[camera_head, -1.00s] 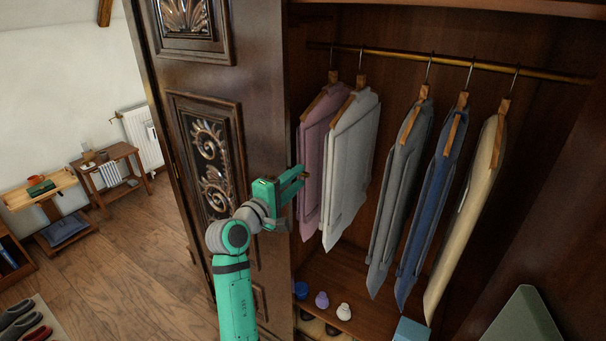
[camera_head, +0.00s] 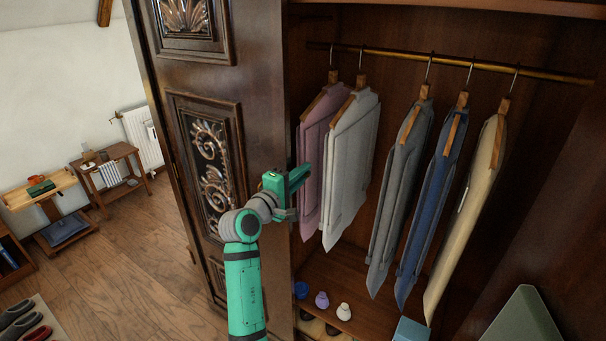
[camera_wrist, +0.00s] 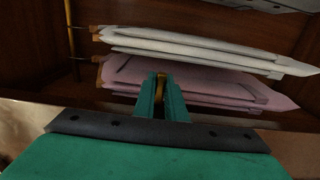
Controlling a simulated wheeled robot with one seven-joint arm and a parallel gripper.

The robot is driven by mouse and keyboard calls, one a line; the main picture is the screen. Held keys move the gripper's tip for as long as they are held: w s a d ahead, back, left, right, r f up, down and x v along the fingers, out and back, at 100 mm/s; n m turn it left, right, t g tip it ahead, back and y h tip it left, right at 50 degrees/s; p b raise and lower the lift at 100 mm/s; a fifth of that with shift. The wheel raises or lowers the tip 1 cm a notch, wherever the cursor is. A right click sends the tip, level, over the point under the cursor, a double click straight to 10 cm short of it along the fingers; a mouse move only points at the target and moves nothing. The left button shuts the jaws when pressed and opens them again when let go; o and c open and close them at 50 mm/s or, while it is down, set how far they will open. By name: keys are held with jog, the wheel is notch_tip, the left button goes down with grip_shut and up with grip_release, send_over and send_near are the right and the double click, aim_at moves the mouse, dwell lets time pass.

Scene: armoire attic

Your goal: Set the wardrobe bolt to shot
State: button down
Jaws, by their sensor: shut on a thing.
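The wardrobe door (camera_head: 262,110) is dark carved wood and stands on the left side of the open wardrobe. My gripper (camera_head: 297,194) is at the door's inner edge, at about mid-height. In the wrist view my gripper (camera_wrist: 162,100) has its two green fingers close together on a small brass-coloured piece, which looks like part of the wardrobe bolt (camera_wrist: 159,82). The bolt is hidden by my gripper in the head view. Whether it is shot or drawn cannot be told.
Clothes on hangers (camera_head: 345,160) hang from a brass rail (camera_head: 400,55) just behind and right of my gripper. Small knobbed items (camera_head: 322,299) and a blue box (camera_head: 410,330) sit at the wardrobe's bottom. Open floor (camera_head: 150,250) lies to the left.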

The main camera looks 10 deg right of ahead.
jog(key=shift+r, duration=2)
jog(key=c, duration=1.8)
grip_release()
jog(key=shift+s+a, duration=0.2)
jog(key=v, duration=1)
jog(key=shift+a, duration=0.1)
